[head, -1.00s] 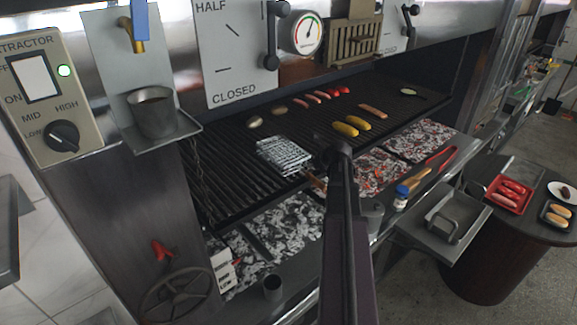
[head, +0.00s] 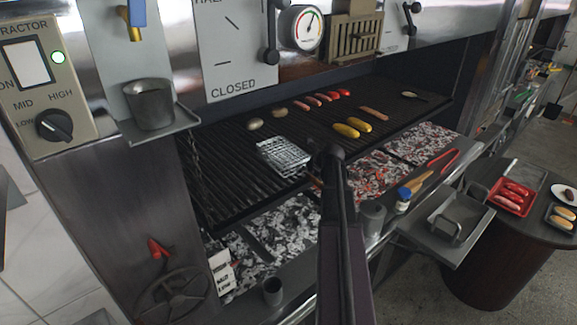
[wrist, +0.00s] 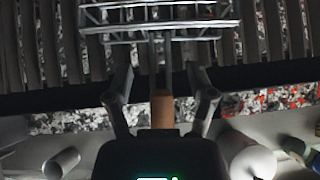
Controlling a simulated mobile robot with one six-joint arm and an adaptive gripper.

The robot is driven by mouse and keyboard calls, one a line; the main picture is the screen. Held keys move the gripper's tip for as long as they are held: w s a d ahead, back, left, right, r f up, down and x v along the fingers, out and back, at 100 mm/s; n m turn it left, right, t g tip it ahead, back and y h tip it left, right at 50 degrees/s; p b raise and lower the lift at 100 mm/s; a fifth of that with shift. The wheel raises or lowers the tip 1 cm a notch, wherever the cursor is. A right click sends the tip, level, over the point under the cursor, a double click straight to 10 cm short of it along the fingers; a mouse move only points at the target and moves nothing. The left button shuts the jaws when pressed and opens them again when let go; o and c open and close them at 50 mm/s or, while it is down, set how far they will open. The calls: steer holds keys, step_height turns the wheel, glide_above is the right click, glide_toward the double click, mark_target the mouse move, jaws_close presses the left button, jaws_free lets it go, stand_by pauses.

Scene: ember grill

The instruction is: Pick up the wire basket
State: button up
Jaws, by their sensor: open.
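The wire basket (head: 283,155) lies on the dark grill grate in the head view, a silvery wire cage left of my arm. In the wrist view the basket's cage (wrist: 158,20) shows at the top, with its brown handle (wrist: 162,108) pointing back toward my gripper. My gripper (wrist: 160,80) is open, its two fingers apart on either side of the handle and not visibly touching it. In the head view my arm hides most of the handle and the gripper.
The grate (head: 230,180) also bears sausages, corn (head: 352,128) and potatoes. Glowing coals (head: 375,175) lie below its front edge. A blue-capped jar (head: 403,198) and a grey cup (head: 372,217) stand on the front ledge, right of my arm. A metal tray (head: 458,222) is further right.

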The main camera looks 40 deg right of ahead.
steer(key=shift+b+x, duration=0.65)
steer(key=shift+x, duration=0.6)
jaws_close()
